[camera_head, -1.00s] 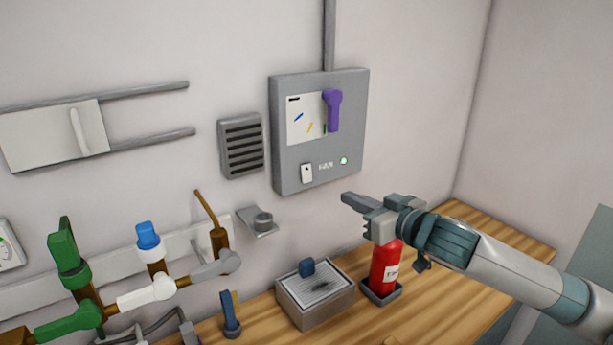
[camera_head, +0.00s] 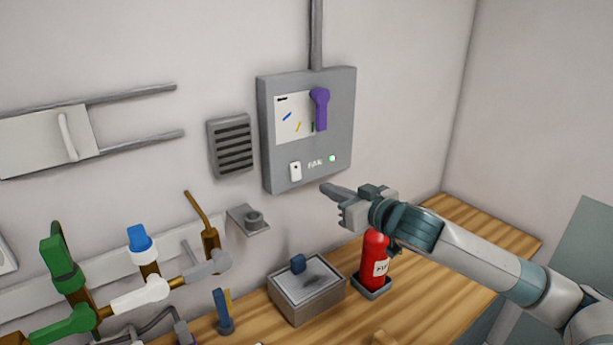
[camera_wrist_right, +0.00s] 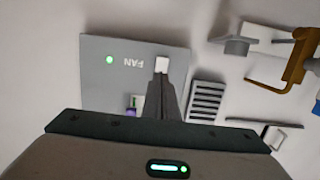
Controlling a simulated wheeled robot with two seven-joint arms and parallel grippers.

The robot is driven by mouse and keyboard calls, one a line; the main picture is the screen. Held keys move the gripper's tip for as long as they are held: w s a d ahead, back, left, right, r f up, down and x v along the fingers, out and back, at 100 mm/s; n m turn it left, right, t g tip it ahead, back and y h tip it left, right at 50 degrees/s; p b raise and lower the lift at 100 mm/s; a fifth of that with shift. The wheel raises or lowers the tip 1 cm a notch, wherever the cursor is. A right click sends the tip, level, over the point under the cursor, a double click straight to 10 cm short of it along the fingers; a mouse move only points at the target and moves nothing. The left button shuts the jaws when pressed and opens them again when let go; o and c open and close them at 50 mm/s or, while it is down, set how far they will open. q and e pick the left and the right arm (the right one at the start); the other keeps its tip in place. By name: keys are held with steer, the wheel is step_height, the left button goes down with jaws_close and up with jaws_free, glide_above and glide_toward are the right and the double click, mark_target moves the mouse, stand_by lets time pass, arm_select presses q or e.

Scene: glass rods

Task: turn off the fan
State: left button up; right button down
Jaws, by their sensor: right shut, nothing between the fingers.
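The switch (camera_wrist_right: 162,65) also shows upside down in the right wrist view, just past my fingertips. My right gripper (camera_head: 328,189) is shut and empty, below and to the right of the switch in the head view, pointing left at the panel. In the right wrist view its fingers (camera_wrist_right: 165,90) line up with the switch; I cannot tell if they touch. My left gripper is not in view.
A purple lever (camera_head: 320,110) sits on the panel above. A grey vent (camera_head: 232,147) and a small bracket (camera_head: 249,219) are on the wall to the left. Below, a grey box (camera_head: 300,305) and a red extinguisher (camera_head: 372,262) stand on the wooden bench. Pipes with valves are at lower left.

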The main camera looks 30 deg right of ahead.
steer(key=p, duration=0.4)
glide_toward(298, 176)
steer(key=x, duration=0.5)
steer(key=shift+d+r, duration=0.1)
steer(key=shift+r, duration=0.1)
steer(key=shift+w+f, duration=0.3)
steer(key=shift+w, duration=0.45)
